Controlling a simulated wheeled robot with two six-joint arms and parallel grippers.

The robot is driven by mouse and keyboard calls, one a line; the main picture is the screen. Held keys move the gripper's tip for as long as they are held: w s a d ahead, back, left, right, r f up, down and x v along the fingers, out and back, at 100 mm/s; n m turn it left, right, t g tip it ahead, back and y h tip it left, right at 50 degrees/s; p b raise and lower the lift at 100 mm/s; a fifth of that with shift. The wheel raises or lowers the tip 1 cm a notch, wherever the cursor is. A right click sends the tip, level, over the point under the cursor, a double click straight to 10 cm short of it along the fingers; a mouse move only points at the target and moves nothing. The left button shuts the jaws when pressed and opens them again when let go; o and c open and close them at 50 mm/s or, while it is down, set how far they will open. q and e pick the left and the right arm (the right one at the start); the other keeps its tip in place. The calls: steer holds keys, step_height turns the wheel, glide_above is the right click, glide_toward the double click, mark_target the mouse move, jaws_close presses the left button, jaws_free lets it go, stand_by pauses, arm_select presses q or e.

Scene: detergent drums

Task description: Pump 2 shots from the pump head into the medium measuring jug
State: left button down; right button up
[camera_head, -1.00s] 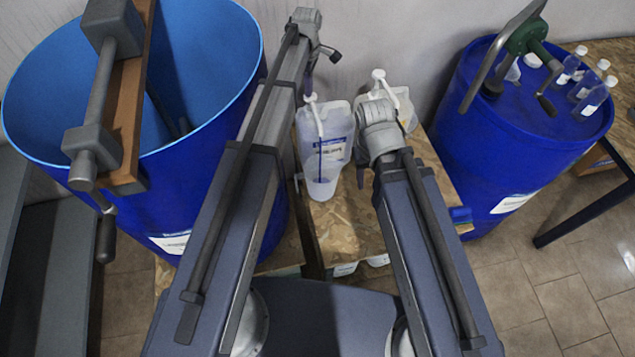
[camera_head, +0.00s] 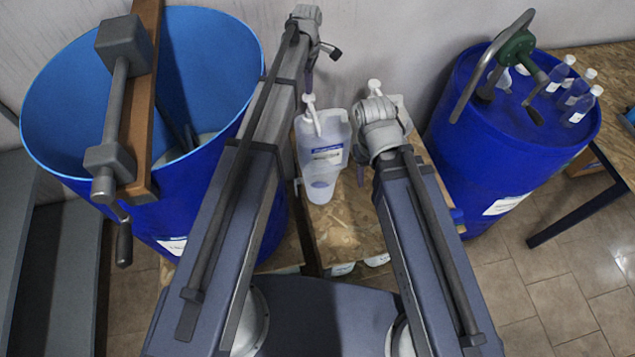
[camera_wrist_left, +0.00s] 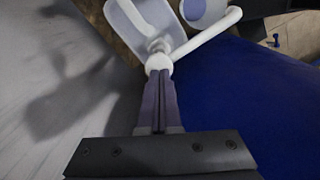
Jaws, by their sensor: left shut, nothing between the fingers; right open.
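A translucent pump bottle (camera_head: 325,135) with a blue-and-white label stands on the wooden board. Its white pump head (camera_head: 309,99) has a spout pointing toward me; it also shows in the left wrist view (camera_wrist_left: 158,63). A clear tapered vessel (camera_head: 320,188), which looks like the measuring jug, stands below the spout. My left gripper (camera_head: 307,88) is shut and empty, its fingertips at the top of the pump head; in the wrist view the fingers (camera_wrist_left: 159,85) appear to touch it. My right gripper (camera_head: 360,174) is right of the bottle, mostly hidden by its own wrist.
A second pump bottle (camera_head: 402,112) stands behind my right wrist. A large open blue drum (camera_head: 60,150) is at left, with a wooden beam (camera_head: 140,90) across it. A closed blue drum (camera_head: 470,150) with a crank pump and several small bottles (camera_head: 580,105) is at right.

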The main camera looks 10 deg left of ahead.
arm_select(q)
steer(key=shift+r, duration=0.2)
arm_select(e)
steer(key=shift+r, duration=0.2)
steer(key=shift+r, duration=0.1)
arm_select(q)
step_height(320, 180, up, 6)
steer(key=p, duration=0.6)
arm_select(e)
step_height(320, 180, up, 6)
steer(key=shift+f, duration=0.1)
